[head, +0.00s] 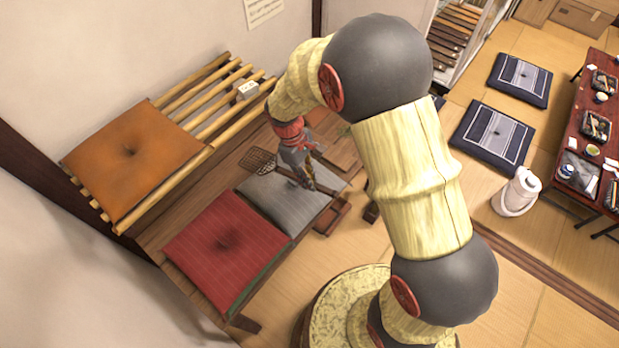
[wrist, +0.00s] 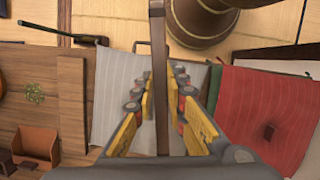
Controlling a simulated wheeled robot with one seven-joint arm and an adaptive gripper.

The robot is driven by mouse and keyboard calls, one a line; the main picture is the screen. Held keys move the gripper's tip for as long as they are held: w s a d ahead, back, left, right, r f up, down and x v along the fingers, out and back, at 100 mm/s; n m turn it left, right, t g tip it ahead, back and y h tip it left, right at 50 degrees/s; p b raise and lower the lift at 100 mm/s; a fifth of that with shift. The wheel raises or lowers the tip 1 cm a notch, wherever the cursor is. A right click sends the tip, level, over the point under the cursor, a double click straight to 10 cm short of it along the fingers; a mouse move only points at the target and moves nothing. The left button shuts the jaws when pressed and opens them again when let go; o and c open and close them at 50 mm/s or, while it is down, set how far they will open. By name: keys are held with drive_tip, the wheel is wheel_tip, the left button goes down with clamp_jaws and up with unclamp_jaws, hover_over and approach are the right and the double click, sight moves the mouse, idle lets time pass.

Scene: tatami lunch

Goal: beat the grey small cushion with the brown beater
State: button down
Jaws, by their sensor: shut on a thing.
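The grey small cushion (head: 272,212) lies on a wooden bench beside a red cushion. It also shows in the wrist view (wrist: 108,85), partly hidden by my gripper. My gripper (head: 302,180) is over the grey cushion, pointing down. In the wrist view, its yellow-padded jaws (wrist: 160,88) are shut on the brown beater's handle (wrist: 158,50), which runs between them. In the head view the beater's dark lattice head (head: 257,160) sticks out left of my gripper, near the cushion's back edge. I cannot tell whether the beater touches the cushion.
The red cushion (head: 222,245) lies in front, on a green one. An orange cushion (head: 130,160) rests on a bamboo rack at left, with a small white box (head: 247,91). A wooden box (wrist: 35,142) is beside the grey cushion.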

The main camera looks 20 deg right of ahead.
drive_tip(key=shift+g+h, duration=0.6)
drive_tip(key=shift+g, duration=0.1)
drive_tip(key=f+b, duration=0.1)
drive_tip(key=f, duration=0.1)
drive_tip(key=f+b, duration=0.1)
drive_tip(key=f, duration=0.5)
drive_tip(key=shift+w+a+f+b, duration=0.15)
drive_tip(key=shift+w+a+b, duration=0.2)
drive_tip(key=shift+a+b, duration=0.05)
drive_tip(key=shift+w+r, duration=0.1)
drive_tip(key=shift+r, duration=0.15)
drive_tip(key=shift+t+y, duration=0.6)
drive_tip(key=shift+t, duration=0.1)
drive_tip(key=r+p, duration=0.4)
drive_tip(key=r, duration=0.1)
drive_tip(key=s+r+p, duration=0.1)
drive_tip(key=r+p, duration=0.1)
drive_tip(key=r, duration=0.1)
drive_tip(key=shift+d, duration=0.4)
